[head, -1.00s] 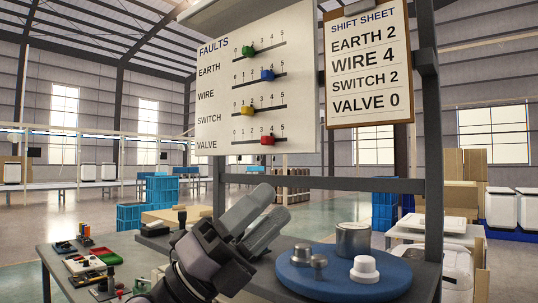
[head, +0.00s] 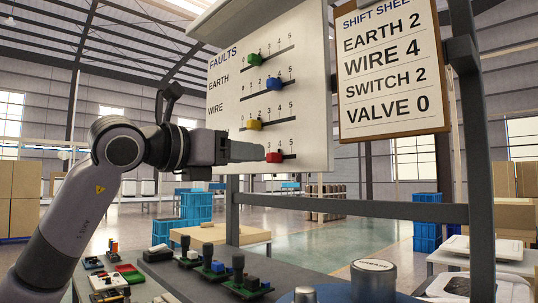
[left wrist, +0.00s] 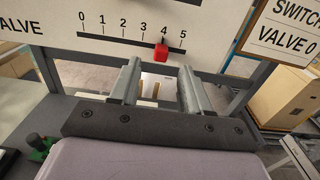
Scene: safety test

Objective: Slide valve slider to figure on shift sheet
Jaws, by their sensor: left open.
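The red valve slider (head: 274,157) sits near 4 on the lowest scale of the white faults board (head: 225,130); it also shows in the left wrist view (left wrist: 161,52). The shift sheet (head: 390,70) reads VALVE 0. My left gripper (head: 260,152) reaches in from the left at the valve row, its tips close to the slider. In the left wrist view the fingers (left wrist: 158,72) are apart, with the slider just beyond and between the tips. I cannot tell whether they touch it. The arm hides the valve label and low figures in the head view. My right gripper is out of view.
Green (head: 254,59), blue (head: 273,84) and yellow (head: 254,125) sliders sit on the rows above. A dark frame post (head: 470,150) stands right of the board. Below are a bench with small switch parts (head: 245,278) and a grey cylinder (head: 373,280).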

